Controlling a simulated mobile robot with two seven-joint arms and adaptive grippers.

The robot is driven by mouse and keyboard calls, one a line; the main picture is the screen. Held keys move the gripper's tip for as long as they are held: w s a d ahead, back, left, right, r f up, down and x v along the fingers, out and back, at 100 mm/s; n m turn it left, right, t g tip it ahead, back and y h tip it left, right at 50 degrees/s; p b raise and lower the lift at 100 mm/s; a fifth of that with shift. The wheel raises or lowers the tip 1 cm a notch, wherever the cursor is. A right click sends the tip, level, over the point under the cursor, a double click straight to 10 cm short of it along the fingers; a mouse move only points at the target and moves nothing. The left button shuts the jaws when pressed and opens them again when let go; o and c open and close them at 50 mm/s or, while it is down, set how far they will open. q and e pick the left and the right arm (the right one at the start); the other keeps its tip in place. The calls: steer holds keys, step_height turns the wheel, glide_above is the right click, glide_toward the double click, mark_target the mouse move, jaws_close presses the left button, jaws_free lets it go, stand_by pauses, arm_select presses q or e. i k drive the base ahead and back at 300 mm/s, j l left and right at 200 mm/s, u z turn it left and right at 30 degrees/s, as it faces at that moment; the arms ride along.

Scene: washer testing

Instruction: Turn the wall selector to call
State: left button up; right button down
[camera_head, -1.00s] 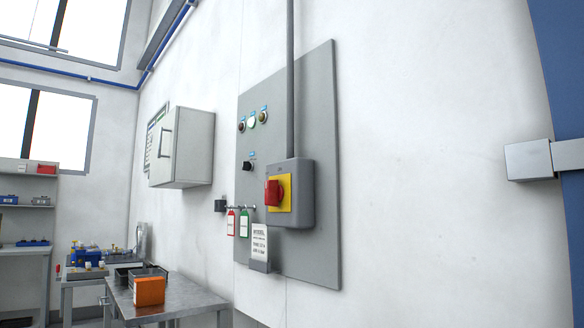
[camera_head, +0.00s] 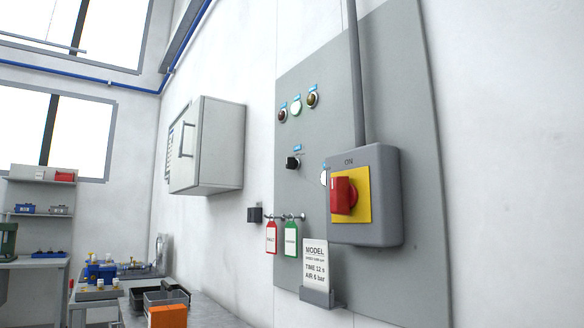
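A grey wall panel (camera_head: 400,80) fills the right-centre of the head view. A small black selector knob (camera_head: 293,163) sits on it, with a small blue label above it. Its pointing direction is too small to tell. To the right and lower, a grey switch box (camera_head: 385,190) marked ON carries a large red rotary handle (camera_head: 344,195) on a yellow plate (camera_head: 363,207). Indicator lamps (camera_head: 296,106) sit in a row above the knob. Neither of my grippers is in view.
Red tag (camera_head: 271,237) and green tag (camera_head: 290,239) hang from hooks beside a card (camera_head: 315,262) in a holder. A wall cabinet (camera_head: 216,140) juts out at left. A metal table (camera_head: 215,312) with an orange bin (camera_head: 168,316) stands below left.

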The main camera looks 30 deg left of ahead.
mark_target(291, 163)
steer(key=i+j, duration=0.2)
steer(key=j, duration=0.15)
steer(key=i+j+z, duration=0.1)
steer(key=j, duration=0.25)
steer(key=i+j, duration=0.25)
steer(key=j, duration=0.15)
